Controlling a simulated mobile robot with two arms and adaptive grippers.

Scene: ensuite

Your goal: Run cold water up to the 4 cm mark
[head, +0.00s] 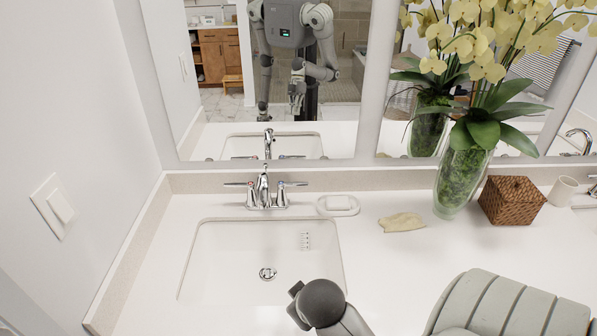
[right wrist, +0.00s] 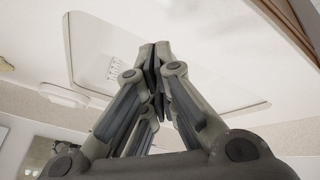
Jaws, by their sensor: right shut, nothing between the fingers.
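The white sink basin (head: 215,262) is set in the counter and shows no visible water. A small printed scale (head: 306,241) is on its right inner wall; it also shows in the right wrist view (right wrist: 115,68), too small to read. The drain (head: 267,273) is chrome; I cannot tell whether it is closed. The chrome faucet (head: 264,188) has a left handle (head: 240,184) with a red mark and a right handle (head: 292,184). No stream is visible from the spout. My right gripper (right wrist: 155,50) is shut and empty, with the basin behind it. My left gripper is not directly visible.
A white soap dish (head: 338,205) stands right of the faucet. A beige cloth or sponge (head: 402,222), glass orchid vase (head: 462,175), woven box (head: 511,200) and cup (head: 562,190) stand farther right. A wall (head: 75,130) bounds the left; a mirror (head: 220,110) stands behind.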

